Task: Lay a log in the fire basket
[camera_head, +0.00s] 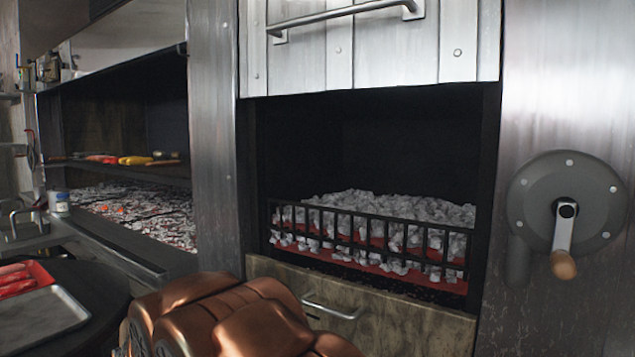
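The fire basket (345,233) is a black barred rack inside the open firebox, right of the middle in the head view. Grey-white coals (390,213) are heaped behind its bars, with a red glow low among them. The metal door above the firebox is raised. No log shows in this view. The copper-coloured parts at the bottom look like my own arm, and my gripper cannot be made out.
A grill bed with ash-grey embers (140,212) lies at the left, below a shelf with food (135,160). A metal tray (42,318) and a red tray (22,278) sit at the lower left. A crank wheel (540,205) juts out at the right. A drawer (400,318) is under the firebox.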

